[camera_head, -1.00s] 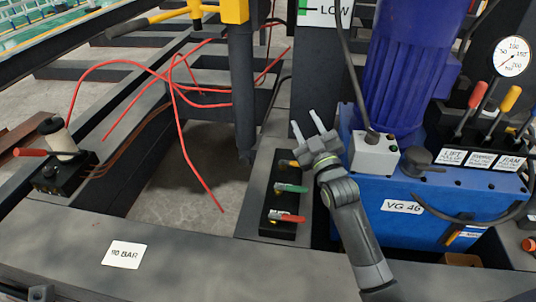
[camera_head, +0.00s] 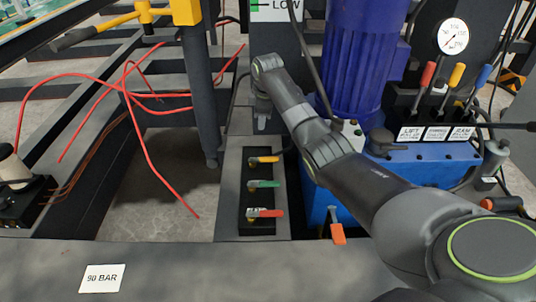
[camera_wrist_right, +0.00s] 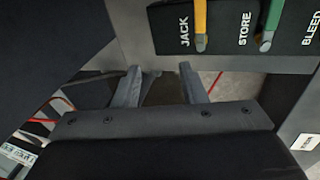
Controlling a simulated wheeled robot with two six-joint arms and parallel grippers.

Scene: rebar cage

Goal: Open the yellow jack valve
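The yellow jack valve (camera_head: 264,160) is the far one of three levers on a black block (camera_head: 257,222); its handle points right. In the right wrist view the yellow handle (camera_wrist_right: 200,24) is at the top, beside the label JACK. My right gripper (camera_head: 262,120) hangs just beyond the block in the head view, small and partly hidden by its wrist. In the wrist view its fingers (camera_wrist_right: 159,74) are apart with nothing between them, below and left of the yellow handle and not touching it. My left gripper is out of view.
A green lever (camera_head: 264,184) and a red lever (camera_head: 266,213) sit nearer on the block. The blue power unit (camera_head: 420,168) stands to the right, with a dark cable hanging close to my arm. A black post (camera_head: 205,100) and red hoses (camera_head: 160,155) are to the left.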

